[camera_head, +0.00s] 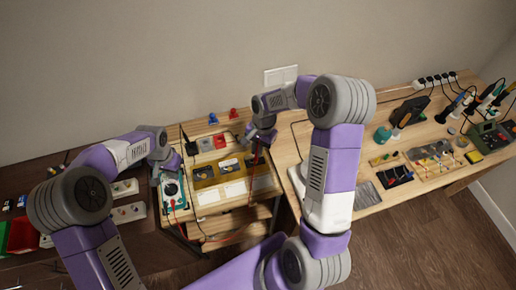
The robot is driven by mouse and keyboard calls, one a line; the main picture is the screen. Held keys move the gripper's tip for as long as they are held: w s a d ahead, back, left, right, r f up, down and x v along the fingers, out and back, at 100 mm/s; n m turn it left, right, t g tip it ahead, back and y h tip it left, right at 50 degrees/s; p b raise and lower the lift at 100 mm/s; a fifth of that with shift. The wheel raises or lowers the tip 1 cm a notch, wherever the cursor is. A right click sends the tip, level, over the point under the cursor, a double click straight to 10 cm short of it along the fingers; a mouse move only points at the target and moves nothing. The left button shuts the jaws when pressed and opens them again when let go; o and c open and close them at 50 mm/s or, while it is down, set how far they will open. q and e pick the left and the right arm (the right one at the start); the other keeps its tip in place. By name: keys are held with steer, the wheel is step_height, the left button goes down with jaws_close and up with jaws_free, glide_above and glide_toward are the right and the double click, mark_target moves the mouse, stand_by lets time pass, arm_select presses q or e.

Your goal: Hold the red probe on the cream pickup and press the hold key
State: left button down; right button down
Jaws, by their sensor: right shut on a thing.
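My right gripper (257,142) is shut on the red probe (256,158) above the right end of a yellow tray (207,184) on the middle bench. A red lead hangs from that area and loops down to the left. The cream pickup is too small to pick out surely, and I cannot tell whether the probe tip touches anything. A teal multimeter (180,203) lies left of the tray, with a dark dial. My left gripper (168,164) is over the multimeter's upper end and partly covers it. Its fingers are too small to read, and the hold key cannot be made out.
Red and black blocks (205,145) sit behind the tray. White and wooden boxes (124,189) stand left of the multimeter. My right arm covers part of the right workbench (360,130), which holds a black stand (409,110), a parts tray (436,162) and a soldering station (490,138).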

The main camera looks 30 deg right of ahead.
arm_select(q)
steer(key=shift+f, duration=0.65)
arm_select(e)
steer(key=shift+s+f, duration=0.1)
stand_by(0.6)
arm_select(q)
steer(key=shift+r, duration=3.55)
